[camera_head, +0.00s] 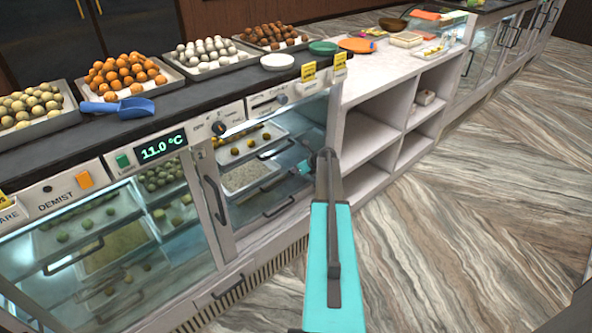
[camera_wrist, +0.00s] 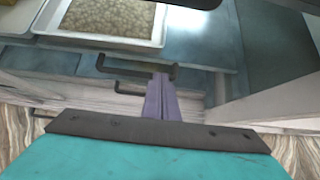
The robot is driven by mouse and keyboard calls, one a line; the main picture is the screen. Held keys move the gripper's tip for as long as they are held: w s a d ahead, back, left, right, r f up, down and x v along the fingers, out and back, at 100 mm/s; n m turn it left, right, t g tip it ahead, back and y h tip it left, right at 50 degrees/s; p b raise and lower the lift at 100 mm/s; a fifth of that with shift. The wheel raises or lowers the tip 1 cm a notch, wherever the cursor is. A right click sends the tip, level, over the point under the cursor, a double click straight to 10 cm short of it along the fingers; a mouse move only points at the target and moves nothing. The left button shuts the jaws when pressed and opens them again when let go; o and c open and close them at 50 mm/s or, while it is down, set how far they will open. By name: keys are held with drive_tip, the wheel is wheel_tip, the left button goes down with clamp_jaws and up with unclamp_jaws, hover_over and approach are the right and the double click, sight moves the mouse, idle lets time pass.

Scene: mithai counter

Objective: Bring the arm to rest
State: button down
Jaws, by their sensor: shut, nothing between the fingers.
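My teal arm reaches up from the bottom of the head view, in front of the right end of the glass counter. My gripper (camera_head: 326,156) is at its far end, seen small and dark. In the wrist view my gripper (camera_wrist: 162,80) shows as two purple fingers pressed together, with nothing between them. The fingertips overlap a dark handle (camera_wrist: 120,68) in that picture; I cannot tell whether they touch it. A tray of pale brown sweets (camera_wrist: 112,20) lies beyond them.
The glass counter (camera_head: 110,255) with lit shelves fills the left. Trays of orange sweets (camera_head: 122,74) and white sweets (camera_head: 207,53), and a blue scoop (camera_head: 118,107), sit on its dark top. White open shelves (camera_head: 372,140) stand behind my arm. The patterned floor (camera_head: 480,220) at right is clear.

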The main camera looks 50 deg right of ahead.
drive_tip(key=s+a+f+n+g+y, duration=0.1)
drive_tip(key=s+a+f+n+g, duration=0.3)
drive_tip(key=a, duration=0.9)
drive_tip(key=s+a+f+n+y, duration=0.2)
drive_tip(key=a+f+n, duration=0.5)
drive_tip(key=a, duration=0.7)
drive_tip(key=s+a+f+n+g+y, duration=0.1)
drive_tip(key=s+a+f+n+g, duration=0.3)
drive_tip(key=a, duration=0.9)
drive_tip(key=s+a+f+n+g, duration=0.2)
drive_tip(key=s+a+f+n, duration=0.3)
drive_tip(key=s+a+n, duration=0.65)
drive_tip(key=s+a+n+g+h, duration=0.1)
drive_tip(key=s+a+n, duration=0.3)
drive_tip(key=s, duration=0.5)
drive_tip(key=s+a+n+g+h, duration=0.2)
drive_tip(key=s+a+n, duration=0.3)
drive_tip(key=s, duration=0.5)
drive_tip(key=shift+s+a+n+g, duration=0.3)
drive_tip(key=shift+n+g, duration=0.35)
drive_tip(key=shift+g, duration=0.25)
